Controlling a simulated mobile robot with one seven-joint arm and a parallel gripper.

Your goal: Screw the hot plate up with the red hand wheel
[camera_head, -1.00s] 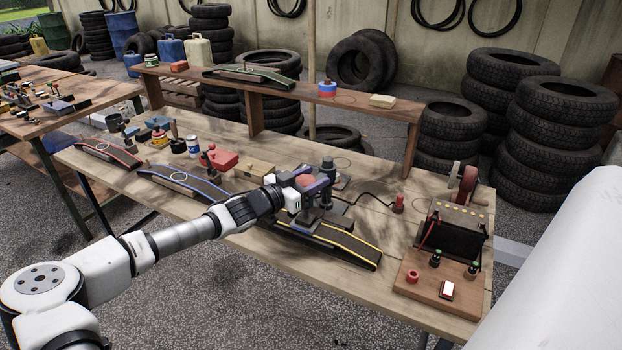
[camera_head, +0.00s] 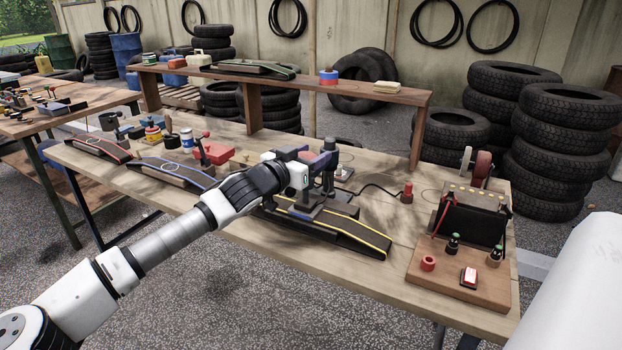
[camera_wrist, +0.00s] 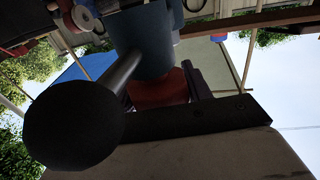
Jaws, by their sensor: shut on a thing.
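My gripper (camera_head: 312,160) is at the top of a dark clamp press standing on a black strip with yellow edging (camera_head: 350,232) on the bench. It is shut on the red hand wheel (camera_wrist: 160,90), which shows in the wrist view between dark parts. Also in the wrist view, a bar with a round black knob (camera_wrist: 75,130) juts toward the camera beside a blue-grey cylinder (camera_wrist: 150,42). A flat plate (camera_head: 305,211) sits low under the press, over the strip. I cannot tell its exact height or any gap.
A wooden control board (camera_head: 463,275) with a lit switch stands at the right bench end. A raised shelf (camera_head: 390,98) runs behind.

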